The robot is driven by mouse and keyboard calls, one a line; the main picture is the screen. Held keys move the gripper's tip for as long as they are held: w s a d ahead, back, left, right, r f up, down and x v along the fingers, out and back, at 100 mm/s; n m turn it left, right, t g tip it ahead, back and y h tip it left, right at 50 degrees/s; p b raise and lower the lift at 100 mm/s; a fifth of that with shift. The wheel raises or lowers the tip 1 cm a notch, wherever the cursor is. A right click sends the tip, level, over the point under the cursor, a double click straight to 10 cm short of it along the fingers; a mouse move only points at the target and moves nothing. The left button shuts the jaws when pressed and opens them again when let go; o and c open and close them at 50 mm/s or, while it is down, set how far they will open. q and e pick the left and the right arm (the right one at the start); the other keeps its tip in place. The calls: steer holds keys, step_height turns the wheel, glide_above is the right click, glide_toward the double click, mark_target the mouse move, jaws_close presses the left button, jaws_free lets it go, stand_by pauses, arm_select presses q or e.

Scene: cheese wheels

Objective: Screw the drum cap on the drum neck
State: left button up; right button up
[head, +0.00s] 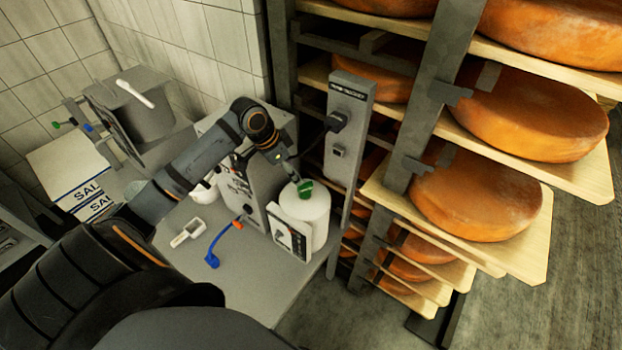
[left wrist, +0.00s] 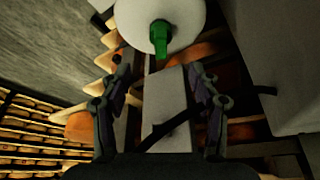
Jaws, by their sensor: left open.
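The white drum (head: 311,212) stands on the bench near its right end. The green drum cap (head: 304,189) is at the top of the drum; I cannot tell how far it is seated on the neck, which is hidden. My left gripper (head: 295,178) is just above and beside the cap, small in the head view. In the left wrist view, the fingers of my left gripper (left wrist: 158,66) are spread apart with nothing between them. The green cap (left wrist: 159,37) and the drum (left wrist: 185,14) lie beyond the fingertips. My right gripper is not in view.
A grey post with a switch box (head: 349,105) rises behind the drum. Racks of orange cheese wheels (head: 480,200) stand to the right. A sign (head: 291,240), a blue tool (head: 213,258) and a white scoop (head: 187,234) are on the bench. The bench front is clear.

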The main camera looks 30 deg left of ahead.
mark_target(306, 184)
arm_select(q)
steer(key=x, duration=0.4)
steer(key=shift+w+d+r+p, duration=0.1)
steer(key=shift+w+d+p, duration=0.1)
steer(key=shift+w+p, duration=0.15)
steer(key=x, duration=0.5)
steer(key=shift+f+p, duration=0.4)
steer(key=shift+w+d+f, duration=0.1)
steer(key=shift+w+f, duration=0.1)
steer(key=shift+f, duration=0.3)
steer(key=c, duration=1.2)
steer(key=shift+m, duration=0.8)
steer(key=shift+c, duration=0.2)
steer(key=shift+f+m+g+h, duration=0.1)
steer(key=shift+m+g+h, duration=0.4)
steer(key=shift+m, duration=0.2)
steer(key=m+g+b, duration=0.1)
steer(key=m, duration=0.2)
steer(key=shift+s+d+h+b, duration=0.15)
steer(key=shift+h+b, duration=0.25)
steer(key=o, duration=0.9)
steer(key=shift+s, duration=0.1)
steer(key=o, duration=0.3)
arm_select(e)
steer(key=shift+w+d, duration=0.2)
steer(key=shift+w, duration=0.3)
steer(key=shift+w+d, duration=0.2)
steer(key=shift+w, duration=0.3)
